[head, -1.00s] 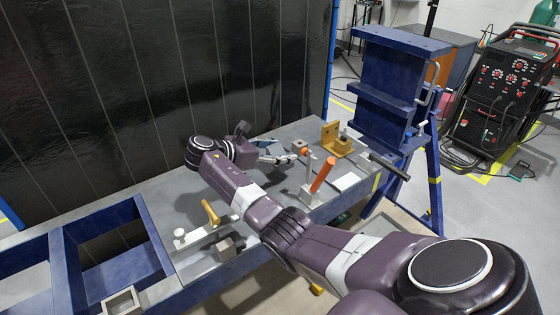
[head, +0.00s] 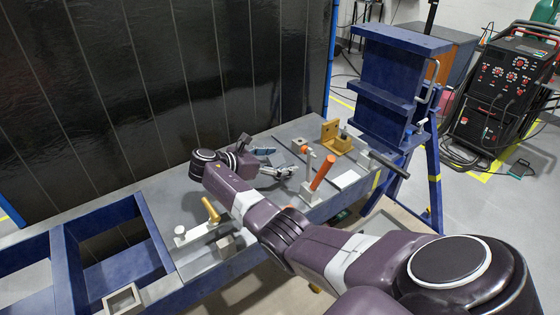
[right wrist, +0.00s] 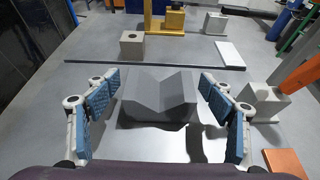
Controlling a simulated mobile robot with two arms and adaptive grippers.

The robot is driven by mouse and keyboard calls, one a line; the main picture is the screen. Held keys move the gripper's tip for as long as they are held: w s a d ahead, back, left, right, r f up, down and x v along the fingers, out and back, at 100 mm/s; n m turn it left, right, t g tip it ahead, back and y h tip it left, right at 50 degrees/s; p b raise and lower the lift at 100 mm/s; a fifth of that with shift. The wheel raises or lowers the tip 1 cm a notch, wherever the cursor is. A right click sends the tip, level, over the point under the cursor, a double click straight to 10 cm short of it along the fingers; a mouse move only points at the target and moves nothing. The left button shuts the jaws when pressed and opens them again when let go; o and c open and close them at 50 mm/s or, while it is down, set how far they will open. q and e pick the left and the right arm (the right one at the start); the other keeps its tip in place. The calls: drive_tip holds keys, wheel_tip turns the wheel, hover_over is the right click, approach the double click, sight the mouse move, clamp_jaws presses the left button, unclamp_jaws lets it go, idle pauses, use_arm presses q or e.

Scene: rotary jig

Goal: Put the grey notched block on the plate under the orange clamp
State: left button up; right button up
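The grey notched block (right wrist: 160,97) sits on the grey table top in the right wrist view, its V notch facing up. My right gripper (right wrist: 162,115) is open, with blue finger pads on both sides of the block and a gap at each side. In the head view my right gripper (head: 271,162) shows open over the table; the block is not clear there. The orange clamp (head: 322,172) has a raised orange handle and a pale base, to the right of my gripper. It also shows in the right wrist view (right wrist: 303,72). A white plate (head: 346,180) lies beyond it. My left gripper is not in view.
A grey holed block (right wrist: 132,44) and a yellow bracket (head: 337,138) stand farther along the table. A thin dark bar (right wrist: 150,64) lies beyond the notched block. Another clamp with a yellow handle (head: 211,210) stands at the left. An orange flat piece (right wrist: 287,162) is at the lower right.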

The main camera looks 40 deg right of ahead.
drive_tip(key=shift+r, duration=0.1)
drive_tip(key=shift+w+a+r+p, duration=0.1)
drive_tip(key=shift+a+r+p, duration=0.15)
drive_tip(key=shift+p, duration=0.05)
drive_tip(key=p+v, duration=0.3)
drive_tip(key=v, duration=0.3)
drive_tip(key=shift+a+r, duration=0.1)
drive_tip(key=shift+a, duration=0.35)
